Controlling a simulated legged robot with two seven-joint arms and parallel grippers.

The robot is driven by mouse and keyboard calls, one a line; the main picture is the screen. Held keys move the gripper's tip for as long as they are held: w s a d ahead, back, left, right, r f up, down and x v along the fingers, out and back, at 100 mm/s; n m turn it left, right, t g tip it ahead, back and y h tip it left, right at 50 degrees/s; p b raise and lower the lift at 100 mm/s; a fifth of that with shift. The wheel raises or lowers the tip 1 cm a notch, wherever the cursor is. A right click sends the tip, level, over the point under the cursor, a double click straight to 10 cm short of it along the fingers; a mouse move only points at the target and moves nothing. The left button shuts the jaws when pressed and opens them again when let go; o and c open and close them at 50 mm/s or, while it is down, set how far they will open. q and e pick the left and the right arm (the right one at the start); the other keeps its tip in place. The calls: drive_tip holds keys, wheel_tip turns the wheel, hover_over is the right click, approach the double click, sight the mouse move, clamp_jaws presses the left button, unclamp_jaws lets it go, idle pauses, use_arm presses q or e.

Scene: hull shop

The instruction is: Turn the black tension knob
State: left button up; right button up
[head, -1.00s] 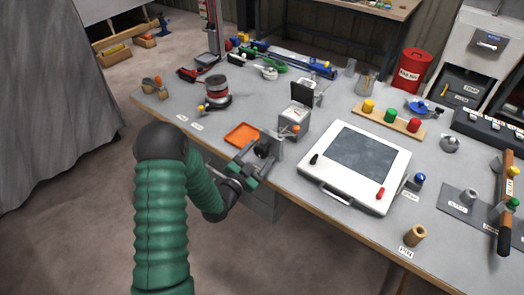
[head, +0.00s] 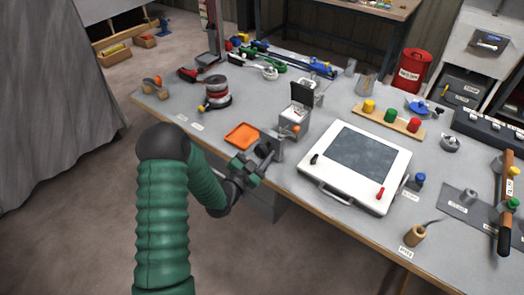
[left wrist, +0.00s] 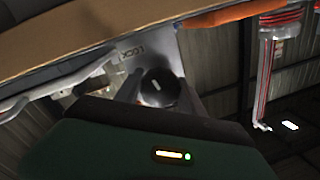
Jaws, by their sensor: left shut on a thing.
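The black tension knob (left wrist: 166,97) is a dark round cap with a short pale mark, seen end-on in the left wrist view. It sits at a grey bracket plate (left wrist: 162,48) by the bench edge; the bracket also shows in the head view (head: 274,144). My left gripper (head: 264,155) is at the bracket, over the bench's front edge. In the left wrist view its fingers (left wrist: 158,92) stand on either side of the knob, shut on it. In the head view the gripper hides the knob. My right gripper is not in view.
An orange tray (head: 241,136) lies just left of the bracket. A white framed board (head: 326,192) with a dark panel lies to its right. A small metal box with an open black lid (head: 301,92) stands behind. Open floor is in front of the bench.

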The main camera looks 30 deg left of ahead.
use_arm(q)
drive_tip(key=shift+n, duration=0.3)
drive_tip(key=n+p, duration=0.2)
drive_tip(key=n, duration=0.4)
drive_tip(key=shift+r+g, duration=0.15)
drive_tip(key=shift+g, duration=0.25)
drive_tip(key=n+h+p, duration=0.1)
drive_tip(key=n+p, duration=0.1)
drive_tip(key=n, duration=0.3)
drive_tip(key=shift+a+n+p, duration=0.1)
drive_tip(key=shift+n+p, duration=0.25)
drive_tip(key=shift+n, duration=0.05)
drive_tip(key=o, duration=1.4)
drive_tip(key=shift+a, duration=0.1)
drive_tip(key=shift+c, duration=0.2)
